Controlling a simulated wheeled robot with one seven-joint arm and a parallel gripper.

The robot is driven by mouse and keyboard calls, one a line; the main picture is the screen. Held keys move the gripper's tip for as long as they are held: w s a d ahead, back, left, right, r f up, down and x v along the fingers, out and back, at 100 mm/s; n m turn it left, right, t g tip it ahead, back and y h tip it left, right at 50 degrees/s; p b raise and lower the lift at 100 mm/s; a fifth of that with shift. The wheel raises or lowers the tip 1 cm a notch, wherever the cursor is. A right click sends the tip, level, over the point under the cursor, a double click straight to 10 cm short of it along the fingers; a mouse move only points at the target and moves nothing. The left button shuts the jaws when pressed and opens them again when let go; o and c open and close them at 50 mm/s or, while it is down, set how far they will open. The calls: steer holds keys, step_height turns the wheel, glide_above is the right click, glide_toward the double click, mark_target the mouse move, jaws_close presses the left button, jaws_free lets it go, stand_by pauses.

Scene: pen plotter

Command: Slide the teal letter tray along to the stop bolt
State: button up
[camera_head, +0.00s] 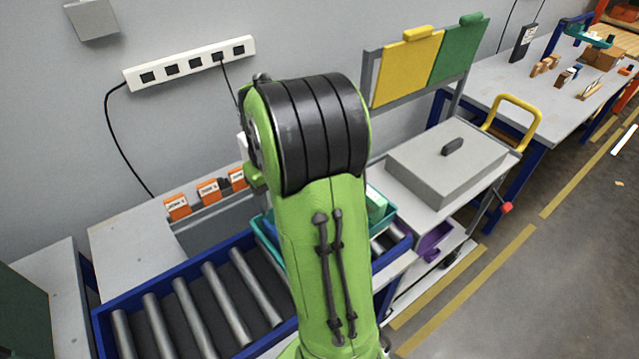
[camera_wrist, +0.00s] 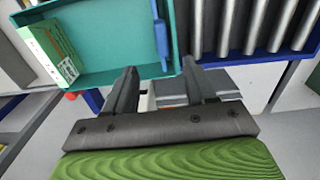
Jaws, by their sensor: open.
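The teal letter tray (camera_head: 262,240) sits on the roller conveyor, largely hidden behind my arm in the head view. In the wrist view the tray (camera_wrist: 110,72) fills the upper left. A green and white box (camera_wrist: 50,52) lies at its left end, and a blue bar (camera_wrist: 161,40) runs along its right end. My gripper (camera_wrist: 160,85) is open, its two fingers apart just below the tray's near wall and right corner. I cannot tell whether they touch it. A small orange-red round thing (camera_wrist: 70,96) shows under the tray's near left side; I cannot tell if it is the stop bolt.
Bare rollers (camera_head: 185,315) in a blue frame (camera_head: 105,335) lie left of the tray in the head view. A cart (camera_head: 440,175) with a grey lidded box stands to the right. Orange-labelled boxes (camera_head: 178,207) line the wall behind. A power strip (camera_head: 190,63) hangs above.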

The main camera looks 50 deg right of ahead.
steer(key=shift+a+r, duration=0.15)
steer(key=shift+r, duration=0.1)
step_height(320, 180, down, 16)
steer(key=shift+r+b, duration=0.1)
steer(key=shift+b, duration=1.1)
steer(key=shift+c, duration=0.3)
jaws_close()
steer(key=shift+o, duration=0.7)
jaws_free()
